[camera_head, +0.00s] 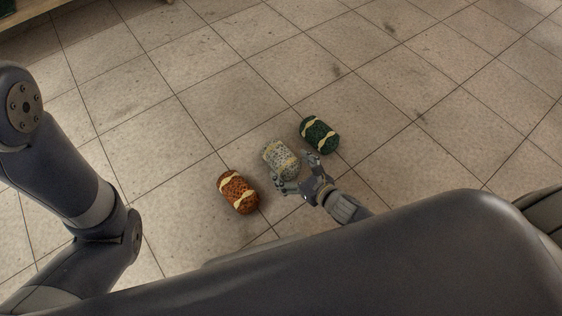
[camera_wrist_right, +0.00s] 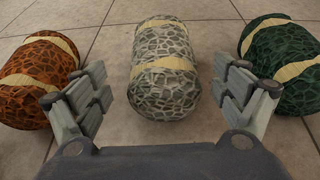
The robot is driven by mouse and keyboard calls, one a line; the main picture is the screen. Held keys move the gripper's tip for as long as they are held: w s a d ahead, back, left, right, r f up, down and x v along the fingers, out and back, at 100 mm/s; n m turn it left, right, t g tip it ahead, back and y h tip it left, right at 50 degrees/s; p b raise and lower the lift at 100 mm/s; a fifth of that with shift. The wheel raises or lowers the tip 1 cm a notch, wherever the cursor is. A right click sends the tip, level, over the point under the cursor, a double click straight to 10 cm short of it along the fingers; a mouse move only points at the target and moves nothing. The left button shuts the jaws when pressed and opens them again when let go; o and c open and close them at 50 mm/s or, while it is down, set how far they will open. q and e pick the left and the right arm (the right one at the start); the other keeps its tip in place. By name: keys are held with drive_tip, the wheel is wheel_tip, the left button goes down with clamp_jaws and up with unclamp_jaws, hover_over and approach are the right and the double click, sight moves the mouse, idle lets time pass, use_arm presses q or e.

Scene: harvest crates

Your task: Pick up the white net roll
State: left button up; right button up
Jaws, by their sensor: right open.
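The white net roll (camera_head: 279,157) lies on the tiled floor, between an orange roll and a green roll. It is whitish netting with pale yellow bands. My right gripper (camera_head: 296,179) is at its near end in the head view. In the right wrist view, the white net roll (camera_wrist_right: 165,75) lies straight ahead, centred beyond the gap between the open fingers of my right gripper (camera_wrist_right: 160,100). The fingers hold nothing, and I cannot tell whether they touch the roll. My left arm shows at the left of the head view, but its gripper is out of view.
The orange net roll (camera_head: 238,191) lies left of the white one, and the green net roll (camera_head: 319,134) lies right of it. In the wrist view both are close beside the fingers. A wooden edge (camera_head: 30,14) shows at the top left. The surrounding floor is clear.

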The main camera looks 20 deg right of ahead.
sight(281, 158)
drive_tip(key=shift+w+a+f+b, duration=0.2)
drive_tip(key=shift+w+b, duration=0.1)
drive_tip(key=shift+w, duration=0.15)
drive_tip(key=b+x, duration=0.3)
drive_tip(key=x, duration=0.1)
drive_tip(key=shift+w+d, duration=0.1)
drive_tip(key=shift+d, duration=0.1)
drive_tip(key=shift+w+a+b, duration=0.15)
drive_tip(key=shift+w+b, duration=0.15)
drive_tip(key=shift+r, duration=0.1)
drive_tip(key=c, duration=1.4)
